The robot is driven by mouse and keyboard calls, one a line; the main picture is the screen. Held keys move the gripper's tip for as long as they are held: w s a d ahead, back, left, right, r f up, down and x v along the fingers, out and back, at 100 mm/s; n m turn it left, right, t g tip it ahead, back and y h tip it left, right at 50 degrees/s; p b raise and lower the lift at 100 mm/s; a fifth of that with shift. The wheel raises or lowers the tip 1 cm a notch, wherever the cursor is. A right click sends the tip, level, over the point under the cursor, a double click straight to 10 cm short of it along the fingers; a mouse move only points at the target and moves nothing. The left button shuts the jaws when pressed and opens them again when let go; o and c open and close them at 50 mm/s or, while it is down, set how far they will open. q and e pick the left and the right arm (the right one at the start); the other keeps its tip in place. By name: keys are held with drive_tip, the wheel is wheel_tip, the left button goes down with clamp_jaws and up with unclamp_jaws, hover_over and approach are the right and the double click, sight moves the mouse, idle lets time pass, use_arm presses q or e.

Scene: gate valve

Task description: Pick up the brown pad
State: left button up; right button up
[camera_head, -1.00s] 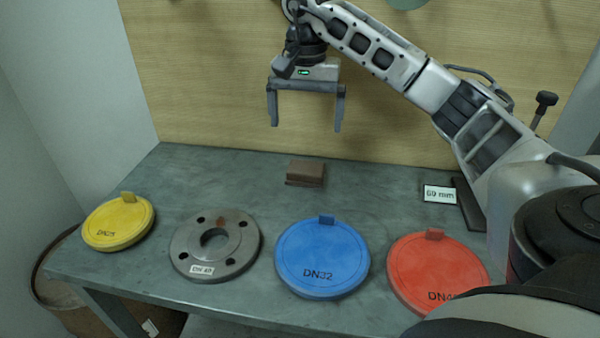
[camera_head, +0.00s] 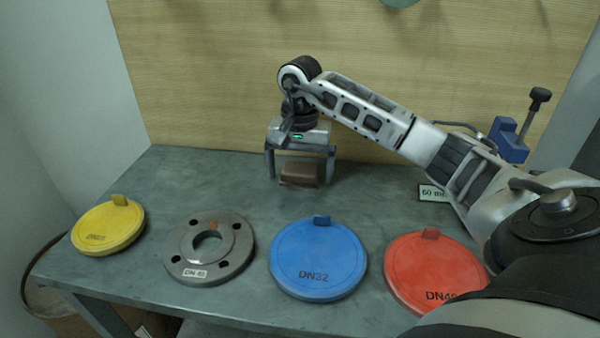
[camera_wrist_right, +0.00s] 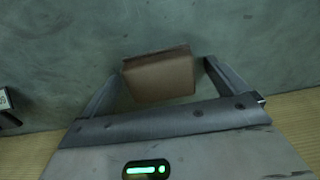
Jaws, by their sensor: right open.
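The brown pad (camera_head: 299,174) is a small block lying on the grey table near its back edge. My right gripper (camera_head: 299,180) is open and has come down over the pad, with one finger on each side of it. In the right wrist view the pad (camera_wrist_right: 158,76) shows between the two spread fingers of the gripper (camera_wrist_right: 155,80), with gaps on both sides. The fingers do not appear to touch it. My left gripper is not in view.
In front on the table (camera_head: 150,180) lie a yellow disc (camera_head: 108,228), a grey flange (camera_head: 232,262), a blue disc (camera_head: 318,258) and a red disc (camera_head: 435,268). A "60 mm" label (camera_head: 432,193) and a blue clamp-like thing (camera_head: 510,140) are at the right. A wooden wall (camera_head: 200,80) stands behind.

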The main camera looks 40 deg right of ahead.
sight(300, 167)
drive_tip(key=c, duration=1.1)
drive_tip(key=shift+r, duration=0.2)
drive_tip(key=shift+r, duration=0.3)
wheel_tip(300, 167, up, 3)
drive_tip(key=shift+f+b, duration=0.15)
drive_tip(key=shift+b, duration=0.25)
drive_tip(key=s+a+r, duration=0.3)
drive_tip(key=s+a+r+p, duration=0.1)
drive_tip(key=s+a+r, duration=0.2)
drive_tip(key=s, duration=0.1)
drive_tip(key=s+a+r, duration=0.3)
drive_tip(key=shift+s+a+r+p, duration=0.1)
drive_tip(key=shift+s+r+p, duration=0.15)
drive_tip(key=shift+p, duration=0.1)
drive_tip(key=shift+o, duration=0.6)
